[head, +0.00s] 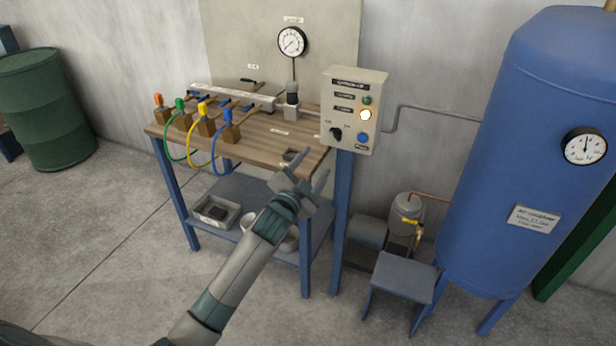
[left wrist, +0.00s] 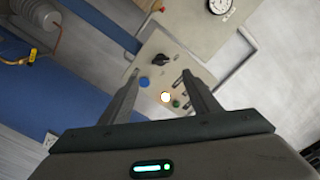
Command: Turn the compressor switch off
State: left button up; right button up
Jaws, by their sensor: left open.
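The compressor control box (head: 356,83) is a beige panel on a blue post. It carries a black rotary switch (head: 336,133) at lower left, a blue button (head: 362,138), a lit whitish lamp (head: 365,115) and a green lamp (head: 367,100). My left gripper (head: 311,181) is open and empty, below and in front of the box, apart from it. In the left wrist view the black switch (left wrist: 160,60) lies beyond the open fingers (left wrist: 160,95), with the blue button (left wrist: 144,82) and lit lamp (left wrist: 165,97) between them. The right gripper does not show.
A wooden-topped bench (head: 265,143) with coloured hoses stands left of the box. A large blue tank (head: 530,130) stands at right. A small compressor (head: 405,220) and a dark blue stool (head: 403,278) stand below the box. Floor at front left is clear.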

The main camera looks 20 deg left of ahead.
pick_arm(q)
jog(key=shift+s+a, duration=0.1)
jog(key=shift+s, duration=1.7)
jog(key=s+f+n+g, duration=0.1)
jog(key=s+f+g, duration=0.2)
jog(key=f, duration=1.1)
jog(key=s+f+n+g, duration=0.1)
jog(key=s+f+g, duration=0.15)
jog(key=f, duration=1.15)
jog(key=s+f+n+g, duration=0.1)
jog(key=s+f+g, duration=0.1)
jog(key=s+f, duration=0.75)
jog(key=s+f+n+g, duration=0.1)
jog(key=s+f+g, duration=0.1)
jog(key=s+f, duration=0.75)
jog(key=s+f+n+g, duration=0.1)
jog(key=s+f+g, duration=0.1)
jog(key=s+f, duration=0.5)
jog(key=s+f+n+g, duration=0.1)
jog(key=s+f+g, duration=0.2)
jog(key=s+f, duration=0.5)
jog(key=s+d+f+g, duration=0.1)
jog(key=s+f, duration=0.6)
jog(key=s, duration=1.8)
jog(key=shift+s+f+n+g+y, duration=0.15)
jog(key=shift+s+n+g+y, duration=0.2)
jog(key=shift+g, duration=0.4)
jog(key=shift+d, duration=0.1)
